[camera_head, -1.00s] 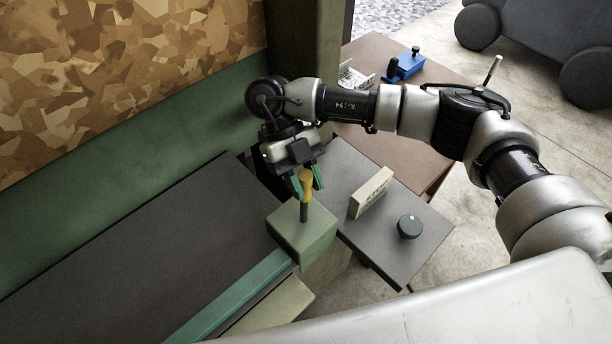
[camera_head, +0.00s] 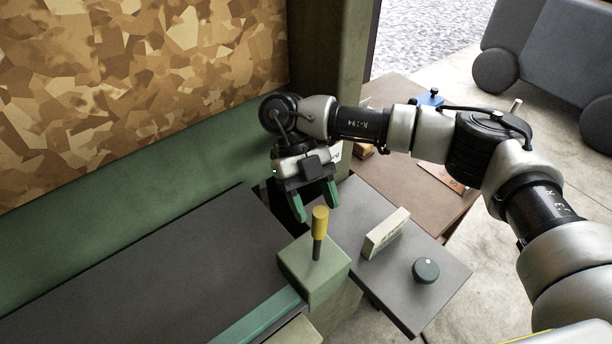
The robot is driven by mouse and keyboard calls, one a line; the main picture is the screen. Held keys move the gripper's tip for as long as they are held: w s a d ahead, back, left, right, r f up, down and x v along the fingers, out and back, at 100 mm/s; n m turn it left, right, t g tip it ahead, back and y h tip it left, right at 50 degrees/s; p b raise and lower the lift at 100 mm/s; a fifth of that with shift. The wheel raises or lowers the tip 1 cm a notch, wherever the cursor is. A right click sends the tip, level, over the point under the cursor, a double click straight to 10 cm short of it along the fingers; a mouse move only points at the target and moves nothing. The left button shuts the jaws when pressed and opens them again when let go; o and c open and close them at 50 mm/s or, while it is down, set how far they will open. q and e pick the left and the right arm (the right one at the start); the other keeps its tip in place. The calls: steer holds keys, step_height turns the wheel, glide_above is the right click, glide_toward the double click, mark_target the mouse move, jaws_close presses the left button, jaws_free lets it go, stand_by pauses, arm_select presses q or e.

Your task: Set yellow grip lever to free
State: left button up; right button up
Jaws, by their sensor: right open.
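The yellow grip lever (camera_head: 320,220) stands on a dark stem out of a green block (camera_head: 314,280) at the end of the dark bench. It looks nearly upright, leaning very slightly. My right gripper (camera_head: 316,212) has green-tipped fingers, open and empty. It hangs just behind and above the lever's yellow top, apart from it as far as I can tell. My left gripper is not in view.
A grey panel right of the block carries a pale labelled box (camera_head: 386,234) and a dark round knob (camera_head: 426,270). A brown table (camera_head: 400,165) behind holds a blue item (camera_head: 430,99). A green wall ledge runs along the left.

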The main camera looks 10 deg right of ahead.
steer(key=b+v, duration=0.1)
steer(key=v, duration=0.6)
steer(key=shift+w+r, duration=0.15)
steer(key=shift+w, duration=0.1)
steer(key=shift+a, duration=0.1)
